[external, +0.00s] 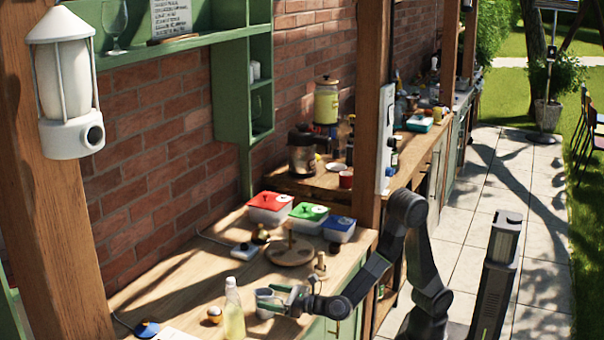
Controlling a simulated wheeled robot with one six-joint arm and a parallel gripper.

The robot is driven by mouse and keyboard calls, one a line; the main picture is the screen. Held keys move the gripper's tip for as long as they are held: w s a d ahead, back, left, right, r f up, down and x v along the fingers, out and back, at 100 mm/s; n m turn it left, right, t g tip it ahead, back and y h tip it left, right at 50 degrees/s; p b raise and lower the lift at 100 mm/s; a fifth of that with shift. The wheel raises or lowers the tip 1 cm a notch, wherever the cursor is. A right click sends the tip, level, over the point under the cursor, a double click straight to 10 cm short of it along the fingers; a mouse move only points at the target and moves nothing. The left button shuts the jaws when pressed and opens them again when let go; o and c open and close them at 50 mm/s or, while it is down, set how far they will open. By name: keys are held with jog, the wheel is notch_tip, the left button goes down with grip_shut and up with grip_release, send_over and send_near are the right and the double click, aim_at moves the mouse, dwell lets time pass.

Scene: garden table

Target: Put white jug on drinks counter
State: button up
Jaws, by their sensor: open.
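A small pale vessel (265,312), which may be the white jug, stands near the front edge of the near wooden counter (190,275). My gripper (272,298) is open at this vessel, reaching in from the right. The fingers partly cover it, and I cannot tell whether they touch it. Its handle and spout are not clear. A farther wooden counter (316,184), with a yellow drink dispenser (326,104) and a coffee maker (302,153), looks like the drinks counter.
A bottle of pale liquid (233,310) stands just left of my gripper. Lidded boxes in red (268,203), green (309,214) and blue (339,228) and a round wooden board (289,252) lie behind. A wooden post (371,110) rises between the counters.

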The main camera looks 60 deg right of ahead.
jog(key=shift+w, duration=0.2)
jog(key=c, duration=1.3)
jog(key=shift+r, duration=0.15)
jog(key=shift+c, duration=0.3)
notch_tip(320, 180, up, 18)
jog(key=p, duration=0.4)
